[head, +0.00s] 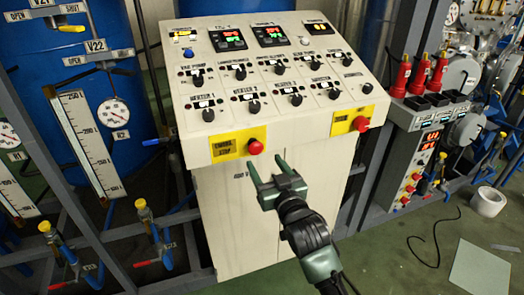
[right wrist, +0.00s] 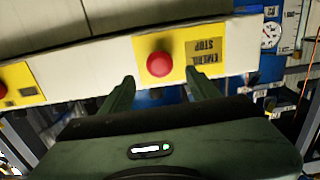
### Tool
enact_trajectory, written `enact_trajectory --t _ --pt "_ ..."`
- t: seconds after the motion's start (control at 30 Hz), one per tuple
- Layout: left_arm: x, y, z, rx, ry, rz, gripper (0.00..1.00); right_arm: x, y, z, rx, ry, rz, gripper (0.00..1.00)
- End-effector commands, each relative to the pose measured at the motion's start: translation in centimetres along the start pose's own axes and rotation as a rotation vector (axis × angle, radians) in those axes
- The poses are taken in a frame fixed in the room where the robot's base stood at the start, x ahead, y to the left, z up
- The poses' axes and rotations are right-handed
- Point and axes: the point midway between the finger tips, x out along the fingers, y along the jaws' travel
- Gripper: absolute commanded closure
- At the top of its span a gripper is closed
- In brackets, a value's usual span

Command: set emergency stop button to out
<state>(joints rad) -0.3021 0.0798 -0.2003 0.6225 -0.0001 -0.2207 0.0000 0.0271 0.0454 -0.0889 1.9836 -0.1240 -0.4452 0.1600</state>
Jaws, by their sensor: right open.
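The emergency stop button (head: 255,147) is a red mushroom knob on a yellow plate (head: 225,148) lettered EMERG STOP, on the front face of the control console at its left. My right gripper (head: 264,160) is open and empty just below and in front of it, its fingers pointing up toward the knob. In the right wrist view the red knob (right wrist: 160,64) shows beyond the fingertips, in line with the gap between the fingers. I see no contact. Whether the knob is in or out I cannot tell. My left gripper is not in view.
A second red button (head: 361,124) on a yellow plate sits to the right on the same face. The console top (head: 207,125) carries several black knobs and displays. Gauges and blue-handled valves (head: 155,235) stand left, an instrument unit (head: 412,150) right.

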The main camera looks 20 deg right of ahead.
Motion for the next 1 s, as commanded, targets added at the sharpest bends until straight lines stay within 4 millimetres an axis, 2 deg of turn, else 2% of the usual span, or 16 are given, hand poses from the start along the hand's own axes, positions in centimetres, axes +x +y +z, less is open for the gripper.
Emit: enact_trajectory --t 0.27,0.5,0.63,0.9,0.93,1.0 --pt "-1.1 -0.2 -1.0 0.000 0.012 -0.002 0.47 3.6 0.0 -0.5 0.000 0.005 0.000 0.39" --pt "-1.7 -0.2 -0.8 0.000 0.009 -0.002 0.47 6.8 0.0 -0.4 -0.001 0.004 -0.001 0.39" --pt "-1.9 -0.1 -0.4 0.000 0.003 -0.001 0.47 7.5 0.0 -0.3 0.000 0.005 -0.002 0.39" --pt "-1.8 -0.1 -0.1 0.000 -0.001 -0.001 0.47 7.7 0.0 -0.2 0.000 0.004 -0.002 0.39" --pt "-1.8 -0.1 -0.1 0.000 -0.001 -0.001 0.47 7.7 0.0 -0.2 0.000 0.004 -0.002 0.44" --pt "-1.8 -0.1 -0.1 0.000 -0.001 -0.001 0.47 7.7 0.0 -0.2 0.000 0.004 -0.002 0.64"
